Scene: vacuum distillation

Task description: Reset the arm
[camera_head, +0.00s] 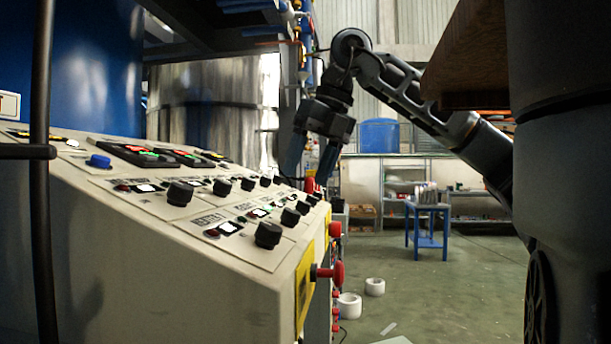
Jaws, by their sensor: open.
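My arm (400,92) reaches in from the right, bends at an elbow near the top middle and points down. My gripper (309,160) hangs at its end with two dark bluish fingers spread apart, with nothing seen between them. It shows above the far right end of the beige control panel (190,262). A red knob (310,185) shows just below and between the fingers. I cannot tell whether the fingers touch anything.
The panel bears several black knobs (268,234) and a red mushroom button (331,273) on its side. A steel tank (205,100) and pipes stand behind. A brown board (470,60) hangs at upper right. White rolls (349,305) lie on open floor near a blue table (427,228).

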